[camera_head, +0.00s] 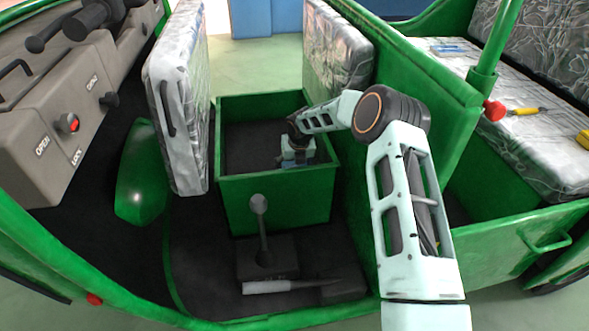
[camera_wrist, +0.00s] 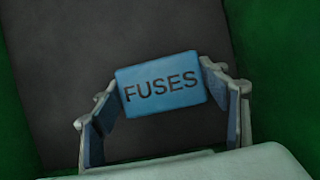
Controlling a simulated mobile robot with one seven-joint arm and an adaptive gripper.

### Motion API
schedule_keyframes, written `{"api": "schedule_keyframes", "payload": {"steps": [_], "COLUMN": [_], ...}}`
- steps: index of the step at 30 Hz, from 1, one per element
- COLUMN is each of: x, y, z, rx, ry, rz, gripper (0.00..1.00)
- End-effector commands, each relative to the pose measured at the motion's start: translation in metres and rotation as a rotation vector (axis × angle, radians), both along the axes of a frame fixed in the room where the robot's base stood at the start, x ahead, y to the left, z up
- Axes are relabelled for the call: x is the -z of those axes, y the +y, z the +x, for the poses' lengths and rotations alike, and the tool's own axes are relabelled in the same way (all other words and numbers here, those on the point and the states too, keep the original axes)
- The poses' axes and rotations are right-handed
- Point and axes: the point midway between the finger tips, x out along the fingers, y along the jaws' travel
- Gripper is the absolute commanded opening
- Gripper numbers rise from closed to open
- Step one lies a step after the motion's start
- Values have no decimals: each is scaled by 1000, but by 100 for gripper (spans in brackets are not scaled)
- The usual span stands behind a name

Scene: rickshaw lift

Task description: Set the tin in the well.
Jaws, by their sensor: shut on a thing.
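A blue tin (camera_wrist: 160,85) marked FUSES is held between the two fingers of my gripper (camera_wrist: 158,88) in the wrist view. Its lettered face is turned to the wrist camera and it sits slightly tilted in the picture. The well is a green open-topped box (camera_head: 275,203) with a dark floor, in the middle of the head view. My gripper (camera_head: 297,155) reaches down inside the well near its right wall. In the head view the tin is mostly hidden by my gripper. Whether the tin touches the floor (camera_wrist: 110,45) cannot be told.
A raised grey seat cushion (camera_head: 180,110) stands left of the well, and another (camera_head: 336,45) behind it at right. A lever (camera_head: 260,225) rises in front of the well. A screwdriver (camera_head: 528,111) lies on the right seat. The left part of the well floor looks clear.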

Motion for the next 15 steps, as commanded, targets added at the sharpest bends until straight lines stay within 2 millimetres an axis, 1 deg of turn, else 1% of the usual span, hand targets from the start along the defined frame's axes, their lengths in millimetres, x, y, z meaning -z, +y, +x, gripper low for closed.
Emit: {"api": "schedule_keyframes", "payload": {"steps": [5, 9, 10, 14, 15], "x": [-2, 2, 1, 1, 1], "y": [0, 0, 0, 0, 0], "z": [1, 0, 0, 0, 0], "rx": [0, 0, 0, 0, 0], "ry": [-2, -1, -1, -1, -1], "rz": [0, 0, 0, 0, 0], "gripper": [38, 38, 70, 85, 86]}}
